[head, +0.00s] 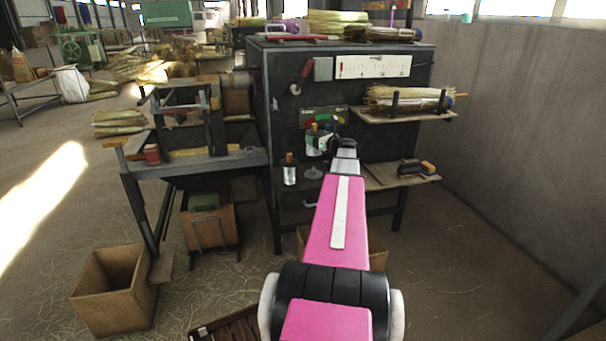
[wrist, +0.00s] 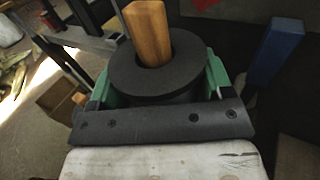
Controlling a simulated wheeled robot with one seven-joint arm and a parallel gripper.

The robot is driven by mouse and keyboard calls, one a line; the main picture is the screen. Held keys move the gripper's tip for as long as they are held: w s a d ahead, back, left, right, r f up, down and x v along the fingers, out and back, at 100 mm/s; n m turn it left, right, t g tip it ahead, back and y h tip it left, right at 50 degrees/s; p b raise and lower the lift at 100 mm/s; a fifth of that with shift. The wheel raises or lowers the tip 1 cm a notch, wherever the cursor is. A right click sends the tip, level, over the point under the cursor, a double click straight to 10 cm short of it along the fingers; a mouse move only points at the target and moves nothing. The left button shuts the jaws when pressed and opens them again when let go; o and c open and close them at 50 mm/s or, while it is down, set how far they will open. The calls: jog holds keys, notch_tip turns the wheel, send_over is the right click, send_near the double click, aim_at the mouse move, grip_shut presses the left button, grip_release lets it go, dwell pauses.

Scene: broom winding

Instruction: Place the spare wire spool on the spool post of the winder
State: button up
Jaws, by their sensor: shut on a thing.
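My gripper (wrist: 155,88) is shut on a dark spool (wrist: 183,62), with a green finger on each side of it. A square wooden peg (wrist: 147,25) sticks up through the hole in the spool's round flange. In the head view the held spool (head: 314,146) shows a pale silvery side, partly hidden by my arm, and seems to hang above the bench. A similar silvery spool with a brown top (head: 289,171) stands to its left. A small grey disc with a short upright (head: 313,173), possibly the spool post, sits below the held spool. The spool's underside is hidden.
A dark panel (head: 290,110) rises behind the bench. A frame with a vise (head: 200,150) stands left. A blue handle-like thing (wrist: 275,50) is right of my gripper.

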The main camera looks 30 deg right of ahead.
jog(key=shift+f, duration=4.9)
jog(key=shift+f, duration=0.1)
jog(key=o, duration=1.3)
jog(key=v, duration=1.2)
